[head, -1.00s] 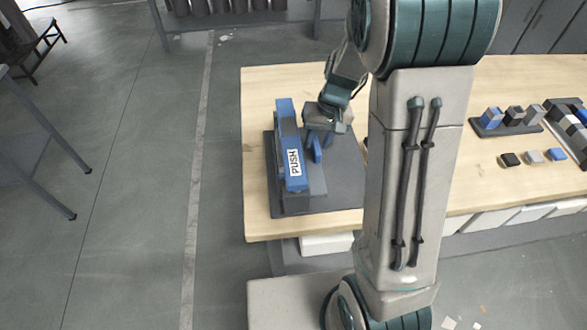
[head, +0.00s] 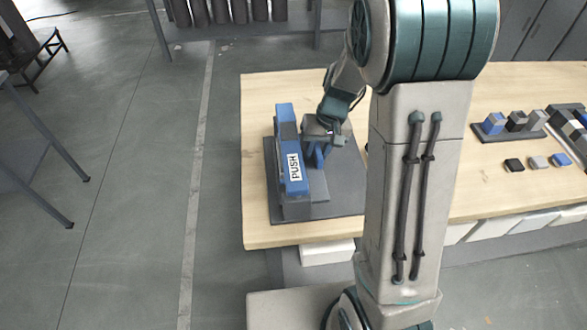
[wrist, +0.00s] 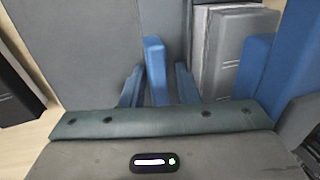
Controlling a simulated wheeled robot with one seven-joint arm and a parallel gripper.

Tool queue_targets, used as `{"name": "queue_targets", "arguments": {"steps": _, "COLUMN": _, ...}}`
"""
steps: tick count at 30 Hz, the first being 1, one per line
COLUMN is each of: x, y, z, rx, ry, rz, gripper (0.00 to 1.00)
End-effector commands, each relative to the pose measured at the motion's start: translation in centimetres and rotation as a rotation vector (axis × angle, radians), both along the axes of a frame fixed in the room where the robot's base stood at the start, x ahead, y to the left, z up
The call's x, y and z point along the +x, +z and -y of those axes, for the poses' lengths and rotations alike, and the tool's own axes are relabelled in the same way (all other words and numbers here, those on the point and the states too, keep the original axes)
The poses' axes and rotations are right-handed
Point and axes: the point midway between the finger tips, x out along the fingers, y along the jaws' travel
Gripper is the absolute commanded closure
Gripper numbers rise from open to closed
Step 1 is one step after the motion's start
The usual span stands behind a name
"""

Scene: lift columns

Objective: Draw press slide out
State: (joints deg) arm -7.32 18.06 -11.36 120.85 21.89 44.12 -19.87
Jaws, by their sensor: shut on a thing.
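The press (head: 287,180) stands on a dark base plate (head: 345,203) at the left end of the table, with a blue PUSH-labelled bar along its top. A blue upright handle (wrist: 155,70) shows in the wrist view, rising between my fingers; I take it for the handle of the press slide. My gripper (head: 318,158) is at the right side of the press, pointing down. In the wrist view my gripper (wrist: 158,88) has one blue finger on each side of the handle and is shut on it. How far the slide is out is hard to tell.
The table (head: 256,222) has bare wood left of the base plate. My arm hides its middle. At the right stand a tray of blocks (head: 515,122), several small loose blocks (head: 538,163) and a dark rack (head: 570,125).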

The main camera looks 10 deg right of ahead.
Motion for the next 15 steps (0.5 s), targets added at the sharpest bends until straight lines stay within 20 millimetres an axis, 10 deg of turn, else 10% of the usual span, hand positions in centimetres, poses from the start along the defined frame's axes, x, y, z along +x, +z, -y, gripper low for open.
{"name": "queue_targets", "arguments": {"steps": 15, "x": -0.4, "y": -0.7, "z": 3.3, "rx": -0.003, "ry": -0.001, "rz": -0.015, "gripper": 0.87}}
